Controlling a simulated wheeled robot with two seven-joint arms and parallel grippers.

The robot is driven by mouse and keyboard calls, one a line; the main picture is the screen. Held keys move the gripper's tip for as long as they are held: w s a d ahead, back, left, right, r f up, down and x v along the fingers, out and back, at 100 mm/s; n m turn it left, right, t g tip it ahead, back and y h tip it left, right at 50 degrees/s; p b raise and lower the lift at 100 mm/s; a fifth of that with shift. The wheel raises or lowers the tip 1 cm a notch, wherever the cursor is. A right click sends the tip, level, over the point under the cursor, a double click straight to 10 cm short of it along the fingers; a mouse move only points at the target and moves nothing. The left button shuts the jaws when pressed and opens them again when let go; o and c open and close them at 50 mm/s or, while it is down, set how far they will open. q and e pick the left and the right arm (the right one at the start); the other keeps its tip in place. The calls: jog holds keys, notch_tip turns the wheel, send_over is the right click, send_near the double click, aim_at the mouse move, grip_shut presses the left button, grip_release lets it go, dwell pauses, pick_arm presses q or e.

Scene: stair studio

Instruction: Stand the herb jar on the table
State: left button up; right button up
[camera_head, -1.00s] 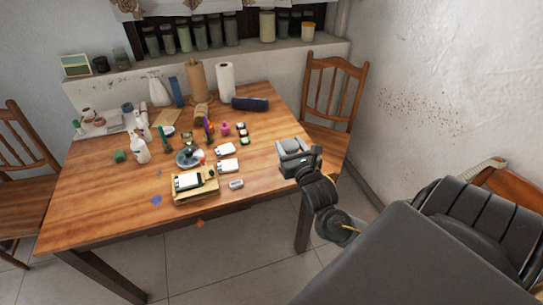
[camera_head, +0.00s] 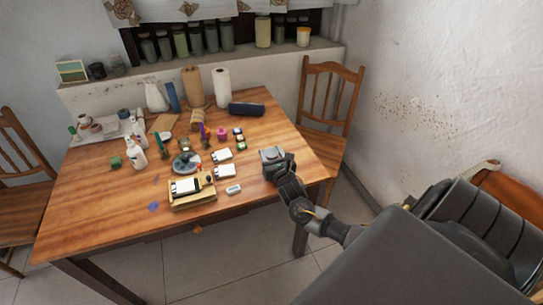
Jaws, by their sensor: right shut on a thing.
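My right gripper (camera_head: 273,161) reaches in from the lower right, over the right front part of the wooden table (camera_head: 100,205). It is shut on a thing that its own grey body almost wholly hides. This appears to be the herb jar, but its shape, its tilt and whether it touches the table cannot be made out. My left gripper is not in view.
A wooden tray with white items (camera_head: 192,203) and a round grey dish (camera_head: 186,163) lie left of the gripper. A small white block (camera_head: 233,189) is nearer. Several jars (camera_head: 195,40) line the sill. A chair (camera_head: 328,110) stands at the right.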

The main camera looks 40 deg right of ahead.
jog(key=shift+f, duration=0.55)
jog(key=shift+f, duration=0.15)
jog(key=o, duration=1.5)
